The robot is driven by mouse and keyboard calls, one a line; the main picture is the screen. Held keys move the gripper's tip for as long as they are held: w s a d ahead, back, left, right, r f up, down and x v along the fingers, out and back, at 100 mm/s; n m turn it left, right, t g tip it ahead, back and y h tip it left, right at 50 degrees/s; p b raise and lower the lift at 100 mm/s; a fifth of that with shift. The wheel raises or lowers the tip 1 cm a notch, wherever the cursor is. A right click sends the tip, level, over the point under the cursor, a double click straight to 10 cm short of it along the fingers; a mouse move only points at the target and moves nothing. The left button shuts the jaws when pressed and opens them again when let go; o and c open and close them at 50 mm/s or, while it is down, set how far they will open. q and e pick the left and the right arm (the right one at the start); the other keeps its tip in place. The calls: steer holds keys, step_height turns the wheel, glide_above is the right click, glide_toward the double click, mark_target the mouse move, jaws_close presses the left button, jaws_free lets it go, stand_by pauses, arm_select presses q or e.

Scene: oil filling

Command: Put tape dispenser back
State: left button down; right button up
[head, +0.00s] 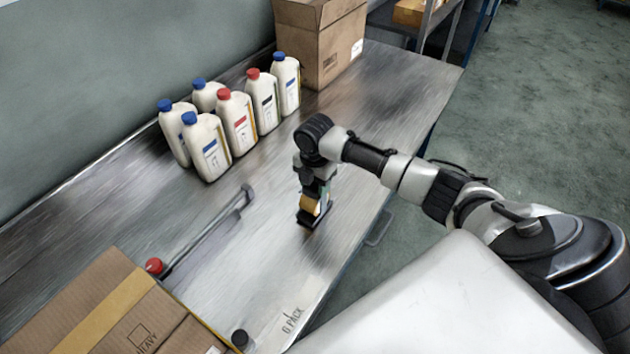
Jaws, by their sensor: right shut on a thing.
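The tape dispenser (311,209), with a tan tape roll and a dark base, is near the front edge of the metal table, right of the middle. My right gripper (317,188) comes down on it from above and is shut on it. The fingertips are small and partly hidden by the dispenser and the wrist. The dispenser's base is at or just above the table top; I cannot tell if it touches. My left gripper is not in view.
A taped carton (130,310) lies at the front left. A metal bar (208,232) and red knob (154,266) are beside it.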

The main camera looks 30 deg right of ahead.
steer(key=shift+f, duration=0.2)
steer(key=shift+f, duration=0.15)
steer(key=o, duration=0.8)
steer(key=shift+o, duration=0.2)
step_height(320, 180, up, 12)
steer(key=b, duration=0.1)
steer(key=shift+b, duration=0.3)
